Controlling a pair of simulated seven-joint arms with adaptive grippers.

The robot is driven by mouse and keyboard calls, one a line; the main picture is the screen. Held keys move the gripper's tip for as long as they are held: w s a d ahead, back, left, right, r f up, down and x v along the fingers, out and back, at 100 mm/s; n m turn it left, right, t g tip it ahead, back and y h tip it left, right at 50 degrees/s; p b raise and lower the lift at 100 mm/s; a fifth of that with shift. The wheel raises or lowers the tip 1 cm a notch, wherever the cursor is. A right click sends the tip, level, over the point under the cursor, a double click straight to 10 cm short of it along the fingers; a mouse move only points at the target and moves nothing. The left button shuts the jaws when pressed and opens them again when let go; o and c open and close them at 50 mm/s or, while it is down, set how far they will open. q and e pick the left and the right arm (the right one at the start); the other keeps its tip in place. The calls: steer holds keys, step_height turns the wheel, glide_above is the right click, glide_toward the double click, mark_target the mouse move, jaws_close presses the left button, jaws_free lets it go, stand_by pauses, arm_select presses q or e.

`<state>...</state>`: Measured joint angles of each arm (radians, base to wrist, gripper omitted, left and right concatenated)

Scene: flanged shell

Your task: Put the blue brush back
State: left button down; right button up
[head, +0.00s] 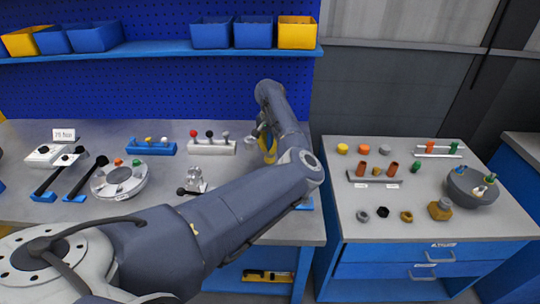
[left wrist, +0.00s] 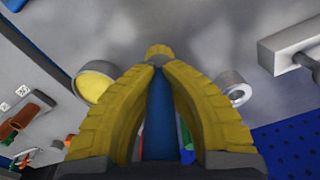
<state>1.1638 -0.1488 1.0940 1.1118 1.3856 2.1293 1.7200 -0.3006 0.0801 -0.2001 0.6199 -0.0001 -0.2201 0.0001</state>
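My left gripper (head: 268,152) has yellow fingers and points down over the right end of the grey bench, partly hidden by my left arm. In the left wrist view the fingers (left wrist: 159,70) close in on a blue shaft, which looks like the handle of the blue brush (left wrist: 158,115). A yellow rounded tip shows just beyond the fingertips; I cannot tell if it belongs to the brush. In the head view the brush cannot be made out. My right gripper is not in view.
In the left wrist view a yellow-faced round cup (left wrist: 95,84) and a grey ring (left wrist: 233,90) flank the fingers. The bench holds a round fixture (head: 119,180) and a small metal fixture (head: 195,180). A side table (head: 400,230) with several loose parts stands right.

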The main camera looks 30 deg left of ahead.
mark_target(270, 155)
arm_select(q)
steer(key=shift+f, duration=1.65)
steer(key=shift+f, duration=0.1)
steer(key=c, duration=1.6)
jaws_free()
step_height(270, 155, up, 12)
steer(key=shift+r, duration=0.15)
